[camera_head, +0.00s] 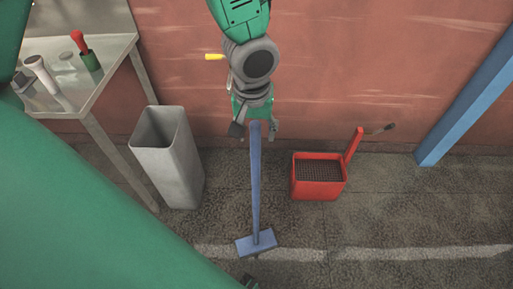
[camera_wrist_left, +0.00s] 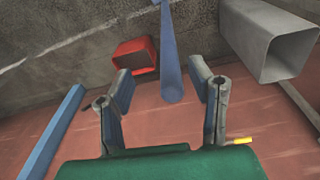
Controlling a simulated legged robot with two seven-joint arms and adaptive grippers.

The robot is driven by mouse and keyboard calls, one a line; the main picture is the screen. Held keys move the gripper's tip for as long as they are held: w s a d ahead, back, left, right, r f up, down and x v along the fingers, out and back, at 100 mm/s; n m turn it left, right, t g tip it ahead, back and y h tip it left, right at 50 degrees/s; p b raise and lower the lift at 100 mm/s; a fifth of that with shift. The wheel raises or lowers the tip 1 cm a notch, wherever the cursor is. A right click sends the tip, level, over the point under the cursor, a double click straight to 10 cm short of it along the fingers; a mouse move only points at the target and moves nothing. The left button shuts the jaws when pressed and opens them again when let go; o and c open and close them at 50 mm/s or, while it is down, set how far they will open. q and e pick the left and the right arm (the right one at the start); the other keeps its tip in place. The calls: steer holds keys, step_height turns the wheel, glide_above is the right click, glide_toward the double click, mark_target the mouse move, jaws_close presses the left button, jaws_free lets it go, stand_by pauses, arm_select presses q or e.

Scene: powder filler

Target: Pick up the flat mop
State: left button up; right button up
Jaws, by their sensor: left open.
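The flat mop has a blue handle (camera_head: 256,180) standing upright and a flat blue head (camera_head: 257,243) on the floor. My left gripper (camera_head: 255,131) is open at the handle's upper end, one finger on each side. In the left wrist view the handle (camera_wrist_left: 171,60) runs between the open fingers of the left gripper (camera_wrist_left: 162,82), with gaps visible on both sides. My right gripper is not seen.
A grey bin (camera_head: 170,165) stands left of the mop, and a red bucket (camera_head: 319,178) stands to the right. A table (camera_head: 105,65) with small items is at upper left. A reddish wall (camera_head: 350,60) lies behind, with a blue beam (camera_head: 470,105) at right. Floor around the mop head is clear.

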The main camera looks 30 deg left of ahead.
mark_target(257, 139)
arm_select(q)
step_height(257, 139, up, 5)
steer(key=w, duration=0.1)
steer(key=shift+n+y, duration=0.3)
steer(key=shift+n, duration=0.2)
steer(key=f, duration=0.2)
steer(key=w+a+f, duration=0.1)
steer(key=f, duration=0.2)
steer(key=a+f, duration=0.1)
steer(key=f, duration=0.2)
steer(key=shift+w+a, duration=0.2)
steer(key=shift+w, duration=0.2)
steer(key=shift+d+f, duration=0.2)
steer(key=shift+f, duration=0.2)
steer(key=f, duration=0.2)
steer(key=w+f, duration=0.1)
steer(key=f, duration=0.1)
steer(key=shift+w+a+f, duration=0.1)
steer(key=shift+a+f, duration=0.05)
steer(key=shift+f, duration=0.15)
steer(key=shift+a, duration=0.4)
steer(key=c, duration=1)
jaws_close()
steer(key=shift+d+r, duration=0.1)
steer(key=shift+d, duration=0.25)
